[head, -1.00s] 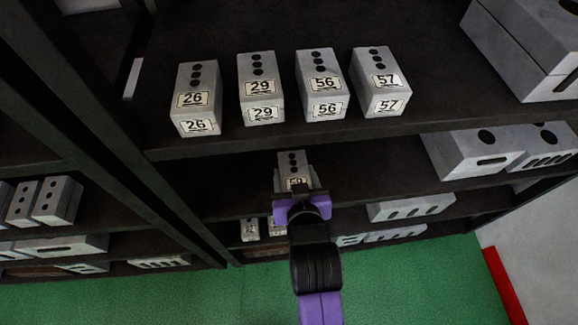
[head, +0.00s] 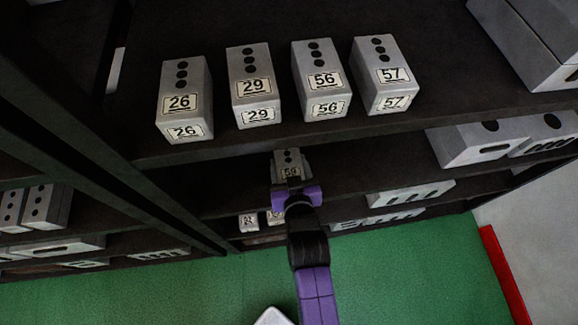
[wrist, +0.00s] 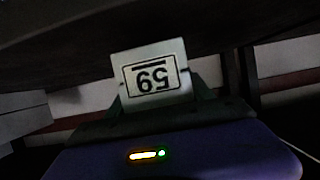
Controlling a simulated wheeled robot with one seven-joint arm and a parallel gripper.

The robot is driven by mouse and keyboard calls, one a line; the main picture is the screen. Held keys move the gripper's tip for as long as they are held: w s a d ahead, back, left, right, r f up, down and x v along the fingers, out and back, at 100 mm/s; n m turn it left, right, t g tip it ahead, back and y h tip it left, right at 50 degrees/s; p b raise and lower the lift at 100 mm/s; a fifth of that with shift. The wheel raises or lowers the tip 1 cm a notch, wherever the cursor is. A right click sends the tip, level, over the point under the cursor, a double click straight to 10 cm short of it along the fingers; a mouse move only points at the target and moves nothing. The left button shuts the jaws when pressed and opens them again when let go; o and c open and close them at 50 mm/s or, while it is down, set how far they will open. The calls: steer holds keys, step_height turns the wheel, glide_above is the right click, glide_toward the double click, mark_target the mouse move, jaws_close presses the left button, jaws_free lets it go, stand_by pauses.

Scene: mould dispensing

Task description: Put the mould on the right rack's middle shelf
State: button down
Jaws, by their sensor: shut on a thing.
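The mould (head: 287,159) is a grey block with dark round holes and a label that reads 59. In the head view it is at the front of the right rack's middle shelf (head: 345,172), below the top shelf's edge. My gripper (head: 291,183) is shut on it from the front. In the wrist view the mould (wrist: 151,76) sits between the two dark fingers, with its label upside down and the dark underside of a shelf above it. I cannot tell whether its base touches the shelf.
Moulds 26 (head: 184,98), 29 (head: 252,85), 56 (head: 321,80) and 57 (head: 384,74) stand on the top shelf (head: 240,149). A larger grey mould (head: 479,143) is on the middle shelf to the right. A rack post (head: 120,165) stands to the left.

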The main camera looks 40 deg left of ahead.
steer(key=shift+f, duration=0.75)
steer(key=shift+f, duration=0.1)
steer(key=shift+f, duration=0.15)
steer(key=shift+c, duration=2)
jaws_free()
steer(key=shift+f, duration=0.15)
steer(key=shift+r, duration=0.3)
steer(key=v, duration=1.2)
